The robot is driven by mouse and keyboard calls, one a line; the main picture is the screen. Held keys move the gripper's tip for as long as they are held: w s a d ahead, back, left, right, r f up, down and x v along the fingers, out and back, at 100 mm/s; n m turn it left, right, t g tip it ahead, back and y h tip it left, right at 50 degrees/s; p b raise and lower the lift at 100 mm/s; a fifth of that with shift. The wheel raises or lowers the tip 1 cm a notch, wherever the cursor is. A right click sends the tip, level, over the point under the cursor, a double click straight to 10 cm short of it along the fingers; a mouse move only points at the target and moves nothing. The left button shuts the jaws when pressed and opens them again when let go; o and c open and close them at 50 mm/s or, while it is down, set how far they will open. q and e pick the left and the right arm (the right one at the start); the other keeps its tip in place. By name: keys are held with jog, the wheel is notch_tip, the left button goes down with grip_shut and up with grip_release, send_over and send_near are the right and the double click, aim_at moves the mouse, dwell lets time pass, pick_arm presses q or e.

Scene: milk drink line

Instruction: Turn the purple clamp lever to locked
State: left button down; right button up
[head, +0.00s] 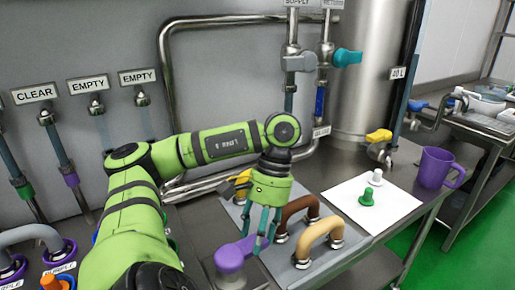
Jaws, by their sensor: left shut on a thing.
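The purple clamp lever (229,259) is low in the middle of the head view, with its round end at the lower left and its arm running up to the right. My left gripper (260,236) reaches down from above, its fingers closed around the lever's arm. The fingers hide part of the lever, and I cannot read any locked or unlocked marking. My right gripper is not in view.
Brown (298,208) and tan (318,236) curved pipes stand on a grey plate close right of my gripper. A white mat (400,210) holds a green plug (367,197). A purple mug (436,168) stands near the table's right edge. Pipes line the back wall.

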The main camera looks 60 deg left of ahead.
pick_arm(q)
jog(key=shift+s+d+m+g+p, duration=0.25)
jog(key=shift+d+m+g+p, duration=0.1)
jog(key=shift+m+p, duration=0.25)
jog(key=shift+f, duration=0.1)
jog(key=c, duration=0.6)
grip_release()
jog(key=shift+c, duration=0.2)
jog(key=shift+s+a, duration=0.1)
jog(key=shift+s, duration=0.05)
jog(key=shift+w, duration=0.2)
jog(key=shift+w+a+r, duration=0.1)
jog(key=shift+w+r, duration=0.05)
jog(key=shift+r, duration=0.55)
jog(key=w+a, duration=0.3)
jog(key=w, duration=0.8)
jog(key=shift+a, duration=0.4)
jog(key=shift+w, duration=0.1)
